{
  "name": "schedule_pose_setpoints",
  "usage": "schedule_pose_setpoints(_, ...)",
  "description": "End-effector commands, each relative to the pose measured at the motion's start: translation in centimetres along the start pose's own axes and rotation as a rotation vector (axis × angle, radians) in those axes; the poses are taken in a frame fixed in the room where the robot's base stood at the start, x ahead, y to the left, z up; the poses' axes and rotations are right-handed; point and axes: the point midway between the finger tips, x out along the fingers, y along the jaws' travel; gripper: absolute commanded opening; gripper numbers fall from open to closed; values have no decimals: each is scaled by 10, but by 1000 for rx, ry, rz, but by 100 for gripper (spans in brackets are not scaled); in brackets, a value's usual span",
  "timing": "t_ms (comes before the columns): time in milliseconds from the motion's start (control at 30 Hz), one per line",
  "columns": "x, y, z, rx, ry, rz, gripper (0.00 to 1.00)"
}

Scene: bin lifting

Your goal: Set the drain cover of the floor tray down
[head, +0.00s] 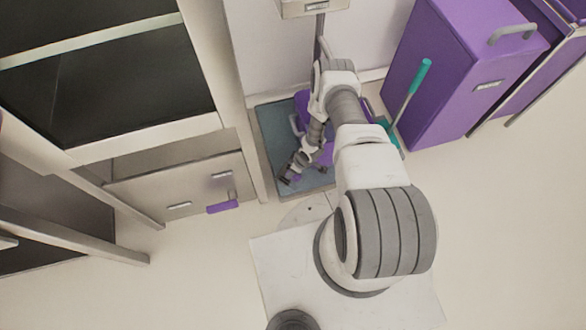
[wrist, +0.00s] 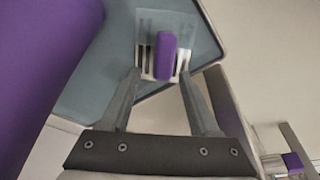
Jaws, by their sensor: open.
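The drain cover (wrist: 180,24) looks like a pale bluish square plate with a purple grip (wrist: 165,55) in the wrist view. It is at the floor tray (wrist: 206,42), over or beside a patch of dark and white slots. I cannot tell whether it lies fully flat. My gripper (wrist: 159,75) is open, its fingertips on either side of the near end of the purple grip, with a gap visible. In the head view my gripper (head: 289,179) is low over the near part of the blue-grey floor tray (head: 274,138); my arm hides much of the tray.
A purple bin (head: 299,112) stands on the tray, partly behind my arm; a large purple surface (wrist: 40,60) fills the wrist view's left. A teal-handled tool (head: 414,90) and purple cabinet (head: 440,75) stand right. A steel cabinet (head: 190,180) stands left. Pale floor is clear at lower right.

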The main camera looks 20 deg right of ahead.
Motion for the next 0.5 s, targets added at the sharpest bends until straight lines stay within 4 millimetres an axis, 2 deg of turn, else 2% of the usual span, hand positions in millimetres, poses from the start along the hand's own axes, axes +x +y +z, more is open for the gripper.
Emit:
schedule_pose_setpoints(67,-5,0,-2,-1,0,0,62)
schedule_pose_setpoints(500,-99,1,-2,1,0,1,62)
